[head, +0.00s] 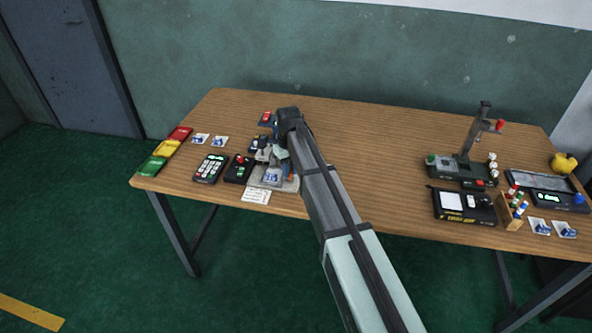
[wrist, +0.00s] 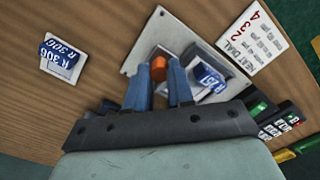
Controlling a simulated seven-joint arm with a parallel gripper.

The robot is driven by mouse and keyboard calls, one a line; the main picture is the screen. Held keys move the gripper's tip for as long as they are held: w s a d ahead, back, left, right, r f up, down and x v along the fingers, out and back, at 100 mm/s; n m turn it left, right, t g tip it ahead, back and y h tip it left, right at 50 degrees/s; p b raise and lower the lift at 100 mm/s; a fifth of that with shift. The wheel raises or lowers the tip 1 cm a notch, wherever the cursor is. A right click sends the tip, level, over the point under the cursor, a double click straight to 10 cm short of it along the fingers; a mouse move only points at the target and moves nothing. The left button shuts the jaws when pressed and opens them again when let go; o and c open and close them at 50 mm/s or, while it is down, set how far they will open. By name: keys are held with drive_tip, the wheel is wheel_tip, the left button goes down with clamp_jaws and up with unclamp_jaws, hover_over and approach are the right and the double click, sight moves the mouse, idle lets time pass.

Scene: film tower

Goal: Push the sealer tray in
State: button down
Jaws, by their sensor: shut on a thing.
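The sealer stands near the front edge at the table's left half, with a light grey base plate (head: 290,185) that also shows in the wrist view (wrist: 136,66). A pouch with a blue label (wrist: 209,80) lies on the sealer's tray, just right of my fingers; it shows in the head view too (head: 272,175). My gripper (wrist: 160,84) reaches down over the plate, its two blue fingers shut on an orange knob (wrist: 158,67). Whether the knob belongs to the tray cannot be told. In the head view my arm hides part of the sealer.
A heat dial card (head: 256,195) lies in front of the sealer. A black box (head: 239,169) and a keypad (head: 210,169) stand to its left. A press stand (head: 468,150) is far right; the table's middle is clear.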

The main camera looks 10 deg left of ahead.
drive_tip(key=c, duration=1)
unclamp_jaws()
wheel_tip(320, 180, up, 14)
drive_tip(key=shift+f, duration=0.1)
